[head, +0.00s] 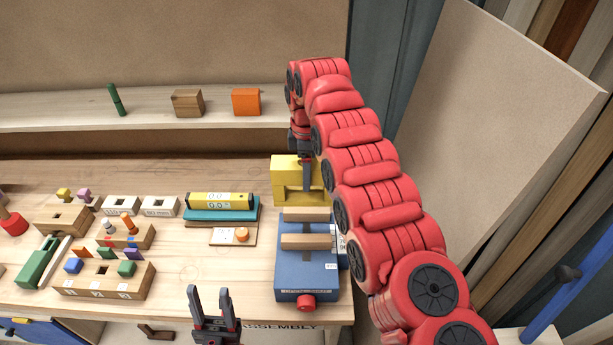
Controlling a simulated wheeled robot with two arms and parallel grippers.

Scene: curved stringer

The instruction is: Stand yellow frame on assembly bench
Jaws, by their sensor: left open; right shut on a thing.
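The yellow frame (283,189) is at the back right of the assembly bench (192,272), behind a blue vise-like block. It looks upright, with an opening in its middle. My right gripper (306,184) reaches down from above and is shut on the frame. The red arm hides the frame's right side. I cannot tell whether the frame's bottom edge touches the bench, since the blue block is in front of it. My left gripper (215,302) is open and empty at the bench's front edge.
The blue block (293,272) with wooden jaws stands in front of the frame. A yellow level (219,200) lies on a teal base to its left. Several wooden blocks with coloured pegs (104,285) fill the left side. A shelf (60,112) runs behind.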

